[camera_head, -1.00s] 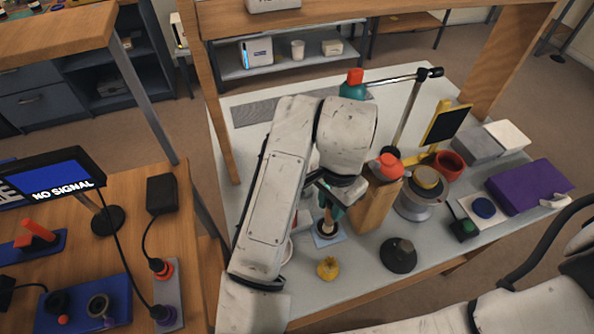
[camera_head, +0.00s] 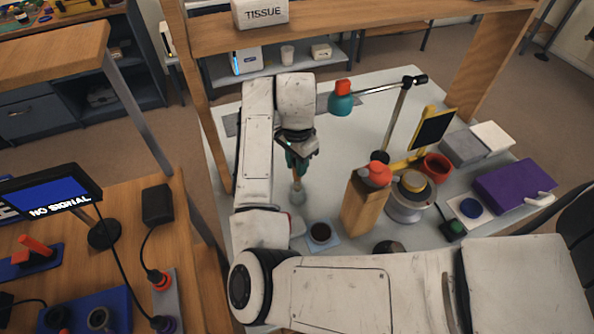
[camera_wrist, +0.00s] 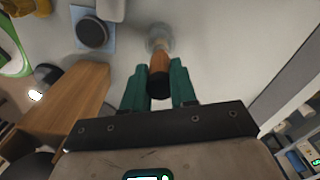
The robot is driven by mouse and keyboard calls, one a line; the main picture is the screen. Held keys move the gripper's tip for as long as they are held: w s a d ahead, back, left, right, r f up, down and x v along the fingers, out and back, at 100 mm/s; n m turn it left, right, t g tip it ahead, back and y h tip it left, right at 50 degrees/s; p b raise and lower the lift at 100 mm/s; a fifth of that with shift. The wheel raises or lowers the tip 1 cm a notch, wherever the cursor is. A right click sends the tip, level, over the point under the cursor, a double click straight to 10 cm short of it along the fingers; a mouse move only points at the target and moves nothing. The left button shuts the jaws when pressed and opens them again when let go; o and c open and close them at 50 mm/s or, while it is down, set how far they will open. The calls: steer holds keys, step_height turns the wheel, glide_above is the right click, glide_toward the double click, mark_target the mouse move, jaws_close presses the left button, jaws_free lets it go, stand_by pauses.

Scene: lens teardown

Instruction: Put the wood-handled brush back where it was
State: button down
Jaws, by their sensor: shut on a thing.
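My gripper (camera_head: 298,158) is shut on the wood-handled brush (camera_head: 298,182), with the brush hanging head down over the pale tabletop. In the wrist view, the teal fingers of my gripper (camera_wrist: 159,88) close from both sides on the brown handle of the brush (camera_wrist: 160,62), near its dark end. Its pale, blurred head points away from me. I cannot tell whether the head touches the table. A dark round lens part (camera_head: 320,232) sits on a light blue cloth (camera_head: 325,246), in front of the brush and apart from it.
A wooden block (camera_head: 362,208) with a red-topped item stands to the right, beside a grey and yellow round device (camera_head: 407,197). A purple box (camera_head: 513,187) lies far right. The table around the brush looks clear.

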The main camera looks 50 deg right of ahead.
steer(key=shift+f, duration=2.1)
steer(key=shift+f, duration=0.1)
steer(key=c, duration=0.9)
jaws_free()
step_height(320, 180, up, 12)
steer(key=shift+r, duration=0.15)
